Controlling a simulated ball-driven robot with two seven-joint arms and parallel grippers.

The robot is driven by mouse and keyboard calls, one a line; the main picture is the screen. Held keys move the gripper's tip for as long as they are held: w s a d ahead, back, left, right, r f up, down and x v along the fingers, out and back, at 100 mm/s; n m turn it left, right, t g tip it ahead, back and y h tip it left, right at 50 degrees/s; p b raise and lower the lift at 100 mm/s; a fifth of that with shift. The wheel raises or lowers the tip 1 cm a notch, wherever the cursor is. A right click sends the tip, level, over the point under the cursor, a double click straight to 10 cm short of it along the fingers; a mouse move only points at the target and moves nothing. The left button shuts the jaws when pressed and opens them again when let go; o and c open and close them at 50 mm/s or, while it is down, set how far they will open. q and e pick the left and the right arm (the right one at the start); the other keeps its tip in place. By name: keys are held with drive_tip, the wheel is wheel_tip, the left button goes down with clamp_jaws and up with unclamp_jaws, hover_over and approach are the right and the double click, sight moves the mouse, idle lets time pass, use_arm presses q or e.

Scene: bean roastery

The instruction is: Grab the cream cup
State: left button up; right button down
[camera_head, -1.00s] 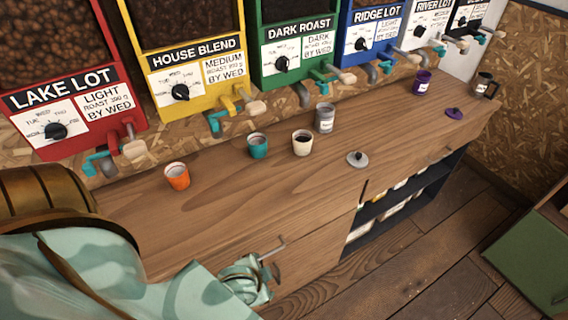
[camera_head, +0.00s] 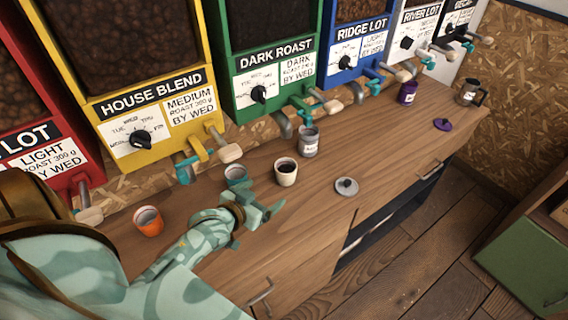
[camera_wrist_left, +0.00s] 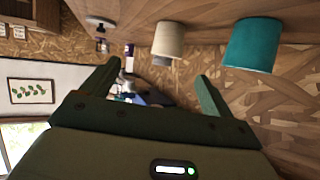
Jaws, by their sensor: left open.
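The cream cup (camera_head: 286,172) stands upright on the wooden counter, with dark contents showing inside. It also shows in the left wrist view (camera_wrist_left: 169,42), where the scene appears upside down, ahead of the fingers and off to one side of the gap. My left gripper (camera_head: 262,208) is open and empty over the counter, a little in front and to the left of the cream cup, apart from it. Its two fingers show spread in the left wrist view (camera_wrist_left: 156,82). My right gripper is not in view.
A teal cup (camera_head: 236,175) stands just left of the cream cup, behind my gripper. A grey canister (camera_head: 308,142) is close behind right. An orange cup (camera_head: 148,222) stands left, a grey lid (camera_head: 346,186) right. Dispenser spouts overhang the counter's back.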

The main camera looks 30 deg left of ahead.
use_arm(q)
drive_tip(key=w+a, duration=0.2)
drive_tip(key=w, duration=0.1)
drive_tip(key=b, duration=0.3)
approach(291, 162)
drive_tip(key=w+f, duration=0.1)
drive_tip(key=w, duration=0.1)
drive_tip(key=shift+w+d+f+n+t, duration=0.2)
drive_tip(key=shift+w+f+n+t, duration=0.1)
drive_tip(key=shift+w+f, duration=0.2)
drive_tip(key=shift+w, duration=0.35)
drive_tip(key=x, duration=0.2)
drive_tip(key=b+x, duration=0.1)
drive_tip(key=x, duration=0.1)
drive_tip(key=shift+s+a, duration=0.1)
drive_tip(key=shift+a, duration=0.1)
drive_tip(key=shift+w+f+b, duration=0.1)
drive_tip(key=shift+w+b, duration=0.2)
drive_tip(key=shift+w, duration=0.05)
drive_tip(key=shift+s, duration=0.1)
drive_tip(key=shift+c, duration=0.9)
drive_tip(key=c, duration=0.9)
drive_tip(key=shift+c, duration=0.7)
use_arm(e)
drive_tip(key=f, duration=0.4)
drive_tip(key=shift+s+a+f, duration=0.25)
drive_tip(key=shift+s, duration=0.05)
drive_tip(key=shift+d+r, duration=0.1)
